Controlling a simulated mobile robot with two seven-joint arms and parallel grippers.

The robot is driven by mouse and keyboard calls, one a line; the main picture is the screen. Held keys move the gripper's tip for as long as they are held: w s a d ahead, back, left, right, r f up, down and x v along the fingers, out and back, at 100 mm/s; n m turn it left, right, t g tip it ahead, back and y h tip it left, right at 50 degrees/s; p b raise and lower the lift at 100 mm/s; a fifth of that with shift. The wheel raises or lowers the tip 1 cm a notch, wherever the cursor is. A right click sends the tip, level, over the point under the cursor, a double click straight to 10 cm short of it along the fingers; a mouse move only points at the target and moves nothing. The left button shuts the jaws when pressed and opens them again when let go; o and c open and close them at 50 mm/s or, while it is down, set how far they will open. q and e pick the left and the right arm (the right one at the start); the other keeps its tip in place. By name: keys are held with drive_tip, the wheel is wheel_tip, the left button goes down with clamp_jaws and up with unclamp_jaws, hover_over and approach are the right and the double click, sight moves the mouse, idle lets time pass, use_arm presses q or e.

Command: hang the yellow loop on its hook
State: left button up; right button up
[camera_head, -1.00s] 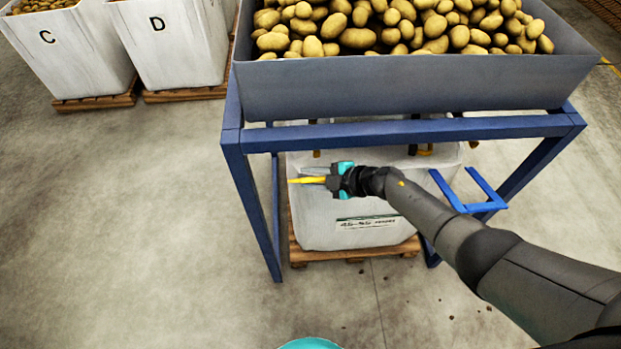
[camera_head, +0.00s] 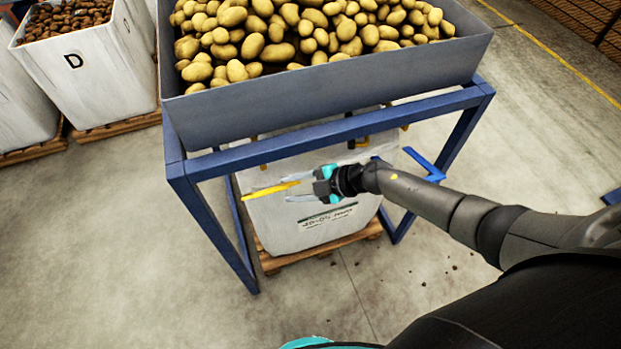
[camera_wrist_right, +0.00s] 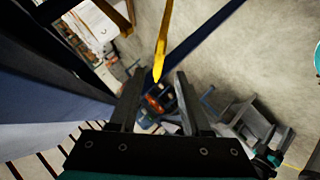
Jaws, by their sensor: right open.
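The yellow loop (camera_head: 271,189) shows in the head view as a narrow yellow strip just left of my right gripper, in front of the white bulk bag (camera_head: 318,222). My right gripper (camera_head: 312,188) is open. In the right wrist view, the yellow loop (camera_wrist_right: 162,45) comes down from the top to a pointed end, in line with the gap between the open fingers (camera_wrist_right: 157,103). I cannot tell whether a finger touches it. A small yellowish hook-like part (camera_head: 358,143) shows under the frame's top beam; I cannot tell whether it is the loop's hook. My left gripper is not in view.
The blue frame (camera_head: 325,132) carries a grey hopper (camera_head: 330,95) full of potatoes above the bag. The bag stands on a wooden pallet (camera_head: 320,248). A blue bracket (camera_head: 428,165) is to the right. Crate D (camera_head: 90,70) stands at left. The floor at front left is clear.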

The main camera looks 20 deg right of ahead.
drive_tip(key=shift+p+v, duration=0.3)
drive_tip(key=shift+v, duration=2.3)
drive_tip(key=shift+c, duration=0.4)
